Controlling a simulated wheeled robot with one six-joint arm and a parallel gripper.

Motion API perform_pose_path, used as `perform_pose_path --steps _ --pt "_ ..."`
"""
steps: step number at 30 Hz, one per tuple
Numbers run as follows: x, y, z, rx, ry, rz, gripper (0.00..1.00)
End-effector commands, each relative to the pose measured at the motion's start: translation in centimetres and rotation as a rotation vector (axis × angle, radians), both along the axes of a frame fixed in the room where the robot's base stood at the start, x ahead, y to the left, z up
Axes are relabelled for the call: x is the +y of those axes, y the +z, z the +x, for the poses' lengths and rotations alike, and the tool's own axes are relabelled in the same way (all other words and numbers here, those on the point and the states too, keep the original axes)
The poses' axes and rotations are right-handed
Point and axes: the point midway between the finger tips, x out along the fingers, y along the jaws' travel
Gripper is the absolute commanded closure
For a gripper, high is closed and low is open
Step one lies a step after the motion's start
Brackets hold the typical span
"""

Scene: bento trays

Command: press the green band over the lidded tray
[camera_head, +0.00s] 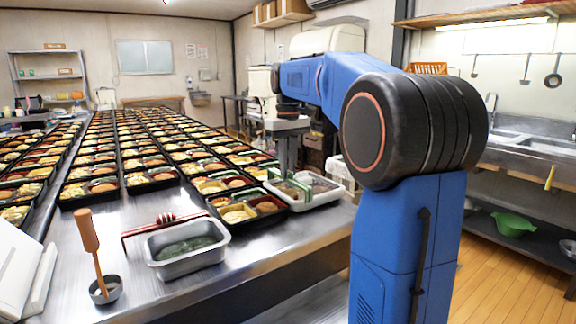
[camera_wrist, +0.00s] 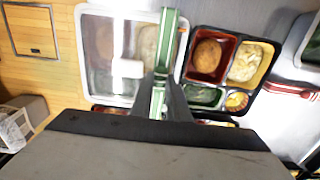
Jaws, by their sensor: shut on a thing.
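My gripper (camera_wrist: 160,105) is shut on the green band (camera_wrist: 165,50), a narrow green strip seen nearly edge-on in the wrist view. The band stretches up the picture from the fingers, along the right side of the lidded tray (camera_wrist: 88,75). The lidded tray has a pale rim and a clear, glossy lid with food faintly visible under it. In the head view the lidded tray (camera_head: 331,194) stands at the table's right edge, below my arm. Whether the band touches the lid cannot be told. The fingertips are hard to see in the head view.
An open black bento tray (camera_wrist: 231,41) lies close beside the lidded tray. A metal pan with green contents (camera_head: 187,250), a red holder (camera_head: 128,236) and a wooden-handled tool (camera_head: 88,235) in a cup stand at the front. Rows of filled trays (camera_head: 125,160) cover the table behind.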

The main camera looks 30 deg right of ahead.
Motion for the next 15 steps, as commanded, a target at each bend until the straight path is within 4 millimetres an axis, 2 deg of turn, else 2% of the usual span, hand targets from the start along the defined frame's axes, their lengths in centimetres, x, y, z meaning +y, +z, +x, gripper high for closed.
perform_pose_path --steps 15 --pt "0.0 -1.3 0.0 0.000 0.000 0.000 1.00"
